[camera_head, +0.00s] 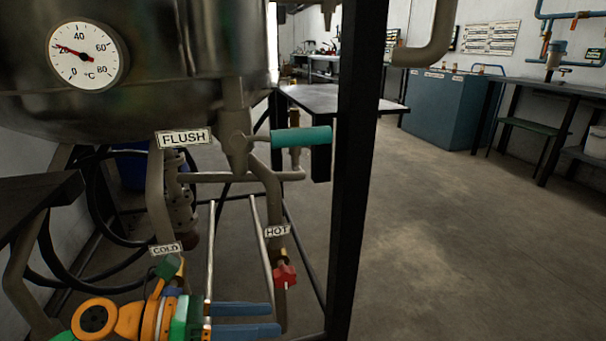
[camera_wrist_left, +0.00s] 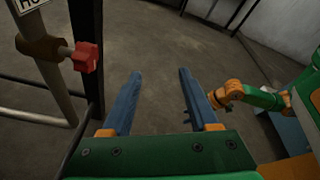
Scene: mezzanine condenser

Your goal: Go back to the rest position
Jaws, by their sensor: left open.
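My left gripper (camera_head: 277,319) is low in the head view, with its two blue fingers pointing right. They are apart, with nothing between them. The left wrist view also shows this gripper (camera_wrist_left: 160,72) open and empty over bare floor. The red HOT valve knob (camera_head: 286,276) is just above the fingers in the head view; in the left wrist view the knob (camera_wrist_left: 86,57) is left of the fingers, apart from them. An orange and green arm, likely my right one, shows at the right of the left wrist view; its jaw state is unclear.
A steel tank with a dial (camera_head: 88,55) fills the upper left. Below it are the teal FLUSH handle (camera_head: 302,137), the green COLD knob (camera_head: 167,267) and pipes. A black post (camera_head: 355,160) stands right of them. The floor (camera_head: 450,240) further right is clear.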

